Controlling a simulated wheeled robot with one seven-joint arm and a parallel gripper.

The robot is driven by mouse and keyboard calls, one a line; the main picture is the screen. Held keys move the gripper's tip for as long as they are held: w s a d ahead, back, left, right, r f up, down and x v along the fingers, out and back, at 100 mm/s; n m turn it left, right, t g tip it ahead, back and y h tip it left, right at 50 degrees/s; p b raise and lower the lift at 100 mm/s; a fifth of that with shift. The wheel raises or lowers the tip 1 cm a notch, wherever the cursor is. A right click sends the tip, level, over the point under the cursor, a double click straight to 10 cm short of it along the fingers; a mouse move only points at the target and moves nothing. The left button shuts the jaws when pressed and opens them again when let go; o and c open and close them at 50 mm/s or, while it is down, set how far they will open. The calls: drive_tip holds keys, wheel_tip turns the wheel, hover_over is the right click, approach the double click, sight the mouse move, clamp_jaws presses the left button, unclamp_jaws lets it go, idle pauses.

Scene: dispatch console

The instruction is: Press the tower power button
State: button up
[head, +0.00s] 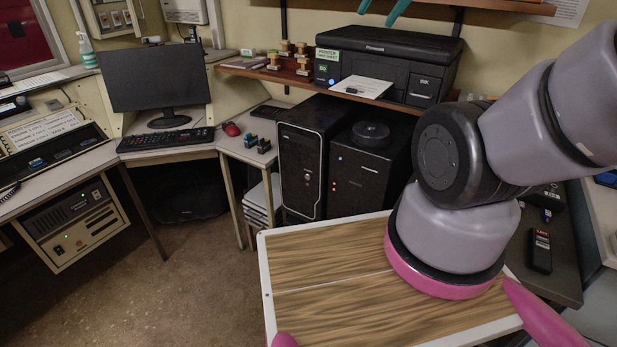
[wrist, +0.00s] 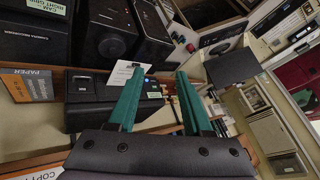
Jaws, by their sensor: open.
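The black computer tower (head: 302,158) with a silver-edged front stands under the shelf, left of a second black box (head: 369,160). Small light details show on the tower's front, but I cannot tell for sure which is the power button. The tower also shows in the wrist view (wrist: 151,36), at the top. My gripper (head: 382,8) shows only its teal fingertips at the top edge of the head view, up above the printer. In the wrist view its two teal fingers (wrist: 161,74) are apart with nothing between them. It is well away from the tower.
A printer (head: 383,66) with a sheet of paper sits on the shelf above the tower. Stamps (head: 289,55) stand beside it. Floor (head: 150,270) is open in front of the desk.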

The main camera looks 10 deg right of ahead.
drive_tip(key=shift+c, duration=0.3)
clamp_jaws()
idle(1.6)
